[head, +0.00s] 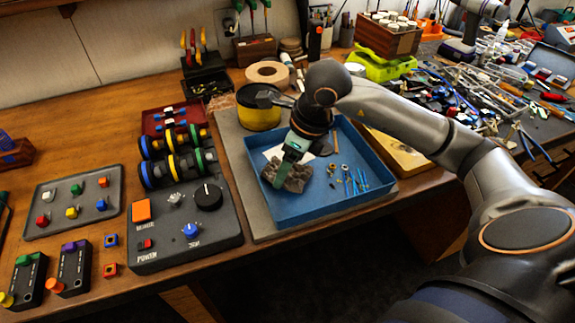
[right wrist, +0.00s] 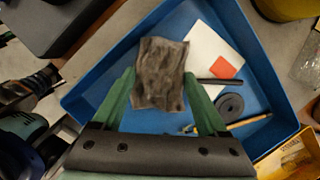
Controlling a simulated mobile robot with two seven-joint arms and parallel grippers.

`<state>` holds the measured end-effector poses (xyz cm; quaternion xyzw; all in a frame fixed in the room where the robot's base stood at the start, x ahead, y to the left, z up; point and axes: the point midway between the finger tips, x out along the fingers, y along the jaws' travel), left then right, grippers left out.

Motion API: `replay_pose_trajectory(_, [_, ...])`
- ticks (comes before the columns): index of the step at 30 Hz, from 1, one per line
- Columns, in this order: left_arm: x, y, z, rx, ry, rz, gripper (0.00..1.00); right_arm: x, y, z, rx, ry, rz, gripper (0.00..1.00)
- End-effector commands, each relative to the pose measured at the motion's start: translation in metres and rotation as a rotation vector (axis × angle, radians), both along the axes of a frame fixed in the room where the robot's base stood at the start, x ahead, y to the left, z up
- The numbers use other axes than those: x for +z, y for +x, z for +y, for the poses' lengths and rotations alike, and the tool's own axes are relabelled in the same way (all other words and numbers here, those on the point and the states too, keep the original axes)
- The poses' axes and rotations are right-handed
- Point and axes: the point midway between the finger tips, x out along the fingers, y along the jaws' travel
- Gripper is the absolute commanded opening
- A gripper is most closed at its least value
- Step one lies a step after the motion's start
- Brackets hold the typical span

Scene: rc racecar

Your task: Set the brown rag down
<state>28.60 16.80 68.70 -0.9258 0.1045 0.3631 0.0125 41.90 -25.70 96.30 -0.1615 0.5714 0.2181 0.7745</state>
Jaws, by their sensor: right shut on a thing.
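The brown rag (head: 291,177) is a crumpled grey-brown cloth over the left part of the blue tray (head: 330,208). My right gripper (head: 285,168) reaches down into the tray area with green fingers around the rag. In the right wrist view, the rag (right wrist: 160,75) sits between the two green fingertips (right wrist: 160,88), with the blue tray (right wrist: 90,88) below it. I cannot tell whether the rag's underside touches the tray floor. My left gripper is in neither view.
The tray holds a white sheet (right wrist: 208,50), an orange-red piece (right wrist: 223,68), a dark ring (right wrist: 230,105) and small tools. A yellow round container (head: 258,112) stands behind the tray. A control box (head: 185,225) stands left of it. Cluttered tools fill the bench at right.

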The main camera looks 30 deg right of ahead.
Motion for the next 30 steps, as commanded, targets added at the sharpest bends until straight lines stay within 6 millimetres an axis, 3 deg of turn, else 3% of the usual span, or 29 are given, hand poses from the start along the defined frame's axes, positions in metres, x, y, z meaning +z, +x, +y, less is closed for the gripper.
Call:
replay_pose_trajectory(13, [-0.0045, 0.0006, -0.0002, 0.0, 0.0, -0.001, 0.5, -0.0099, 0.0003, 0.0006, 0.001, 0.001, -0.002, 0.23])
replay_pose_trajectory(14, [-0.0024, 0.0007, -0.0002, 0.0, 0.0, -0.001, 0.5, -0.0079, 0.0002, 0.0006, 0.0, 0.001, -0.002, 0.79])
replay_pose_trajectory(20, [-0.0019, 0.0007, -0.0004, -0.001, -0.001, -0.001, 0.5, -0.0076, 0.0001, 0.0006, 0.0, 0.001, 0.0, 1.0])
replay_pose_trajectory(30, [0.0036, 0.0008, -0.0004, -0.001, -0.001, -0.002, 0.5, -0.0011, 0.0, 0.0002, 0.0, 0.001, -0.002, 1.0])
